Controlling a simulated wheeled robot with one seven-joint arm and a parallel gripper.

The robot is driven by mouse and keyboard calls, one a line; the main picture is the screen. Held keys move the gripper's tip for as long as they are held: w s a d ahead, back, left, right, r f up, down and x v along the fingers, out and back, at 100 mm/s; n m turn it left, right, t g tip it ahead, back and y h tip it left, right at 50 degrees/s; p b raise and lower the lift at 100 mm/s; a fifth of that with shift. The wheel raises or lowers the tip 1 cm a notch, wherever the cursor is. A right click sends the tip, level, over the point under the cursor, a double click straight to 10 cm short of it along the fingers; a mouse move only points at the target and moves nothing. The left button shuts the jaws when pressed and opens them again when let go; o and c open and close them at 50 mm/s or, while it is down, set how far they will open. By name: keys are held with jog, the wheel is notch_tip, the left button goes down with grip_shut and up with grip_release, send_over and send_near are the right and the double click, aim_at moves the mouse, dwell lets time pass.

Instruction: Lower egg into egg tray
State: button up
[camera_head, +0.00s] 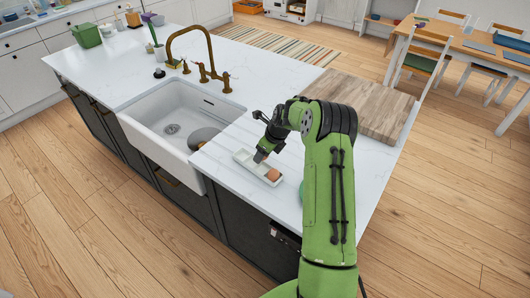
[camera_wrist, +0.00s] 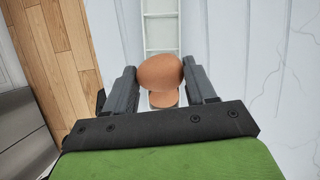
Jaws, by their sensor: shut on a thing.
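A brown egg (camera_wrist: 158,73) is held between the two fingers of my gripper (camera_wrist: 160,84), which is shut on it. The white egg tray (camera_wrist: 161,43) lies below, a narrow row of compartments running up the wrist picture. A second brown egg (camera_wrist: 165,98) sits in the tray, partly hidden behind the held egg. In the head view the tray (camera_head: 243,156) lies on the counter right of the sink, with an egg (camera_head: 273,175) at its near right end. My gripper (camera_head: 260,156) points down over the tray's middle; the held egg is hard to make out there.
The white counter (camera_head: 225,160) is clear around the tray. The sink (camera_head: 178,112) with a grey round item (camera_head: 203,138) is to the left. A wooden board (camera_head: 363,103) lies behind my arm. A small green thing (camera_head: 301,192) shows beside my arm. The counter's front edge is close.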

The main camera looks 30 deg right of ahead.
aim_at(264, 172)
dwell(0.3)
jog(key=shift+f+b, duration=0.65)
jog(key=shift+f, duration=0.4)
jog(key=shift+f+b, duration=1)
jog(key=shift+f, duration=0.55)
dwell(0.4)
jog(key=o, duration=0.8)
jog(key=shift+c, duration=0.2)
